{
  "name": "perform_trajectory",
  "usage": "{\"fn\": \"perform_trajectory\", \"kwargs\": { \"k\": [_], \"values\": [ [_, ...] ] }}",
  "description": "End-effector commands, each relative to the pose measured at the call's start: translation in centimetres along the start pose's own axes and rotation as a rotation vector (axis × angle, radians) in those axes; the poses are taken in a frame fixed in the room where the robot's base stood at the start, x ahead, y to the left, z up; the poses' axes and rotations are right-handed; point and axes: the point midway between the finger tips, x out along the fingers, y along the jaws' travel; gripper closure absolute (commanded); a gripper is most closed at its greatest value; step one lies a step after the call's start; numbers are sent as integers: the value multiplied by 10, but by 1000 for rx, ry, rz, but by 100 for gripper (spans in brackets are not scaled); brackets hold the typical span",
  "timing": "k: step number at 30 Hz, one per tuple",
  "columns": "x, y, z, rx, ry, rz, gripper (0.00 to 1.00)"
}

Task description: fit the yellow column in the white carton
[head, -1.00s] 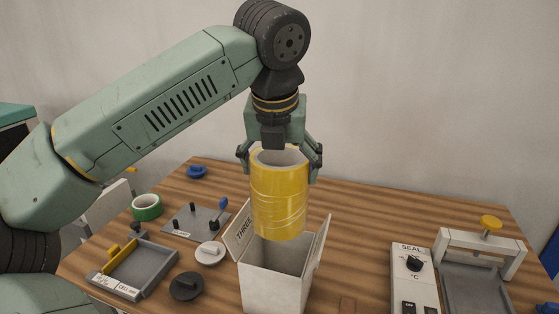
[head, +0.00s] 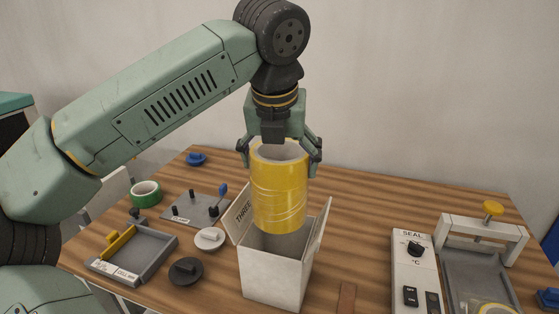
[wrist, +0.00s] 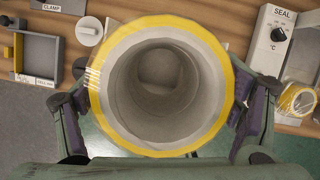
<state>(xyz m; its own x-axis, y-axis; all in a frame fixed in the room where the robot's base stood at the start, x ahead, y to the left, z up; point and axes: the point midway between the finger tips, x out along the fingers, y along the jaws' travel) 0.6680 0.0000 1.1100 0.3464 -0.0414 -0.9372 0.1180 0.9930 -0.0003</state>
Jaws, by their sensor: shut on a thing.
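The yellow column (head: 279,190) is an upright, hollow stack of yellow tape with a pale core, wrapped in shiny film. My gripper (head: 280,155) is shut on it near its top, one finger on each side. The column also fills the middle of the wrist view (wrist: 228,90), and I look down through its core. The white carton (head: 272,272) stands open below, with side flaps raised and "THREE" printed on the left one. The column's lower end is over the carton's opening, at about the rear rim; whether it is inside cannot be told. In the wrist view the column hides most of the carton.
A sealing machine (head: 412,270) stands at the right, with a yellow roll (wrist: 297,100) on it. To the left are a grey tray (head: 135,268), a pegged plate (head: 190,212), a green tape roll (head: 146,193), and white (head: 209,239) and black (head: 186,271) discs.

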Motion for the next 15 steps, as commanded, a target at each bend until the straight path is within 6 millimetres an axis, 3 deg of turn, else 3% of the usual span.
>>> {"fn": "perform_trajectory", "kwargs": {
  "k": [15],
  "values": [
    [22,0,-8,-1,-2,0,64]
  ]
}}
